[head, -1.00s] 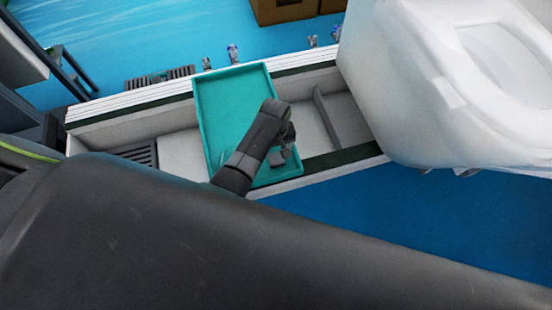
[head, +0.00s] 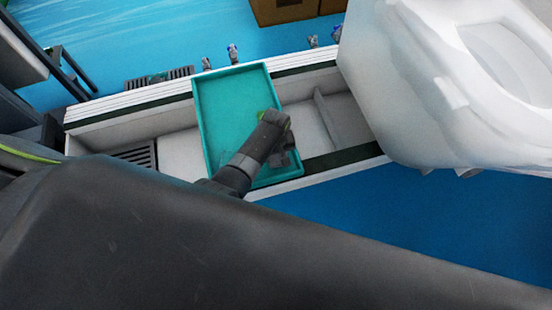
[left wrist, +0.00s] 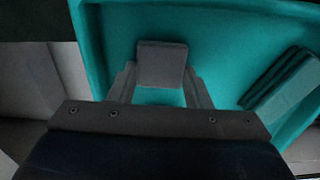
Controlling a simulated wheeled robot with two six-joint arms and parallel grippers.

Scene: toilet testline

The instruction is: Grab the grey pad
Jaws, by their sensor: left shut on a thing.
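The grey pad (left wrist: 162,63) is a small squarish block. In the left wrist view it sits between the fingertips of my left gripper (left wrist: 161,85), which is shut on it. The pad is over the teal tray (head: 225,105); I cannot tell whether it still touches the tray floor. In the head view my left gripper (head: 284,155) is over the tray's near right part, and the pad is hard to make out there. My right gripper is not in view.
A darker teal-grey block (left wrist: 285,84) lies in the tray to the right of the gripper. The tray rests across a pale line with side walls (head: 180,155). A white toilet (head: 430,90) stands close on the right. The blue floor (head: 420,220) in front is clear.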

